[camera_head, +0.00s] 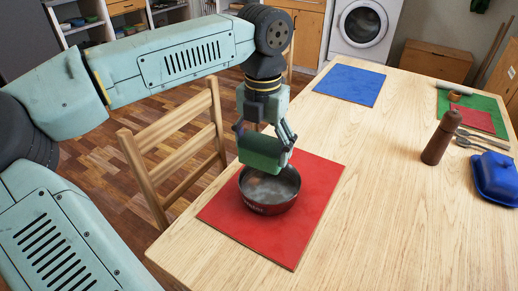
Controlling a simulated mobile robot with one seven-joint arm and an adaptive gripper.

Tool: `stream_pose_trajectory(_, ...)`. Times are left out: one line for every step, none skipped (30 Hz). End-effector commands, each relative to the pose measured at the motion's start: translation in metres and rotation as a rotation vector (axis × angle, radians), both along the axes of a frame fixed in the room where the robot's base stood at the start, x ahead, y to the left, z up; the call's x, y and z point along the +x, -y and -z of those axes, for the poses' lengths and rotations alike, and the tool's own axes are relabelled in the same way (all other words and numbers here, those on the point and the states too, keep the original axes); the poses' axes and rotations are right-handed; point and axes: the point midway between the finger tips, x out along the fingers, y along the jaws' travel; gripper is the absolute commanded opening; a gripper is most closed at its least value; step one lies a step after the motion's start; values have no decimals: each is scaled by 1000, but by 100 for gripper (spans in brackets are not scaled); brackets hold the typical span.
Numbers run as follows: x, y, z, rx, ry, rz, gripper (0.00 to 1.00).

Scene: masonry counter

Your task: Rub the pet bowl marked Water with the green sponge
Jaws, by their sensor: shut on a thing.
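The pet bowl (270,204) is dark red outside with a metallic grey inside. It stands upright on a red mat (310,216) near the table's left edge, and lettering that looks like "Water" shows on its front. My gripper (265,144) is shut on the green sponge (261,154). The sponge is over the bowl's far left part and overlaps its rim in the picture. I cannot tell whether it touches the bowl. The sponge hides part of the bowl's back rim.
A wooden chair (170,133) stands against the left table edge, below my arm. A blue mat (350,84) lies behind. At right are a brown pepper mill (440,139), a blue lidded dish (495,178), cutlery (482,139) and a green mat (483,102). The table's middle is clear.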

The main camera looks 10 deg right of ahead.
Motion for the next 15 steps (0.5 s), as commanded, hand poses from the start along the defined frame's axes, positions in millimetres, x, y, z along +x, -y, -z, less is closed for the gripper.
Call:
stream_pose_trajectory(0,1,-8,-1,1,1,48)
stream_pose_trajectory(0,2,-11,0,0,2,48)
stream_pose_trajectory(0,3,-15,0,0,3,48)
stream_pose_trajectory(-1,3,-17,0,0,3,48)
stream_pose_trajectory(-1,4,-20,0,0,4,48)
stream_pose_trajectory(-1,5,-23,0,0,5,48)
stream_pose_trajectory(-1,5,-25,1,1,5,48)
stream_pose_trajectory(-1,5,-26,1,1,6,48)
stream_pose_trajectory(-1,6,-27,1,1,6,48)
stream_pose_trajectory(-1,6,-28,1,1,6,48)
stream_pose_trajectory(-1,6,-28,0,0,7,48)
stream_pose_trajectory(-1,6,-28,0,0,7,48)
stream_pose_trajectory(-1,6,-28,0,0,7,48)
stream_pose_trajectory(-1,6,-28,0,0,7,48)
stream_pose_trajectory(-1,6,-27,0,0,7,48)
